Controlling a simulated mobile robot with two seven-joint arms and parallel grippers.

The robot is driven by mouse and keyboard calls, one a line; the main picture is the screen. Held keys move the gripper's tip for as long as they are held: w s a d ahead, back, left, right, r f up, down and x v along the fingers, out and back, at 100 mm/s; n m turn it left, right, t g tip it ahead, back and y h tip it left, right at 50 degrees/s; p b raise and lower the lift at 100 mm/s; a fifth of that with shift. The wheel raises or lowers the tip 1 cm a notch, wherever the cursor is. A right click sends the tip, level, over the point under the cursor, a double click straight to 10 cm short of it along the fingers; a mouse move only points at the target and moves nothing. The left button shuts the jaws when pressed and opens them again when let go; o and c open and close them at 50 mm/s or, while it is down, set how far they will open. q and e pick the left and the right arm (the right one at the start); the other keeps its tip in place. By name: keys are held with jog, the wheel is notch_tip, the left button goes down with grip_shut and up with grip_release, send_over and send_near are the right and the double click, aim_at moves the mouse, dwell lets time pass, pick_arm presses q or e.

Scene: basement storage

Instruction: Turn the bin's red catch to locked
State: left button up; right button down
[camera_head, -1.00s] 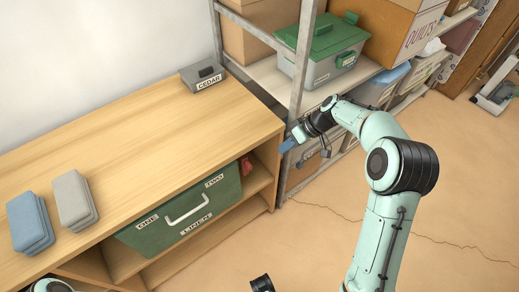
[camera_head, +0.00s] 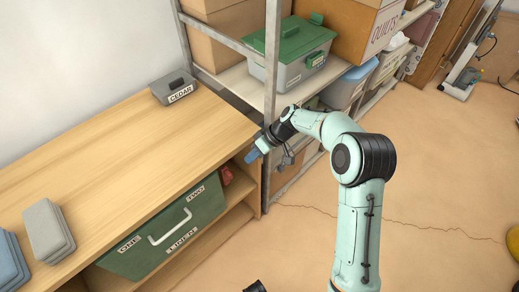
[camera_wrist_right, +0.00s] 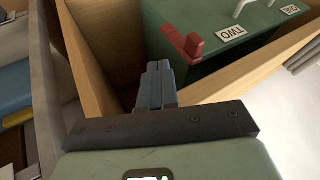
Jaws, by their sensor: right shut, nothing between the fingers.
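The green bin (camera_head: 160,236) sits in the wooden unit's cubby in the head view, with a white handle and labels ONE, TWO and LINEN. Its red catch (camera_head: 227,175) is at the bin's right end. In the right wrist view the red catch (camera_wrist_right: 184,42) shows an upright lever on a base, beside the TWO label. My right gripper (camera_head: 252,156) is shut and empty, in front of the unit's right side panel, close to the catch but apart from it.
The wooden side panel (camera_wrist_right: 92,62) stands beside the catch. A metal shelf post (camera_head: 271,70) rises right of the unit.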

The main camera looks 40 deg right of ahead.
jog(key=shift+w+a+f, duration=0.1)
jog(key=shift+a+f, duration=0.25)
jog(key=shift+a, duration=0.55)
jog(key=shift+a+f, duration=0.3)
jog(key=shift+a, duration=0.55)
jog(key=shift+w+a+f, duration=0.1)
jog(key=shift+a+f, duration=0.25)
jog(key=shift+a, duration=0.55)
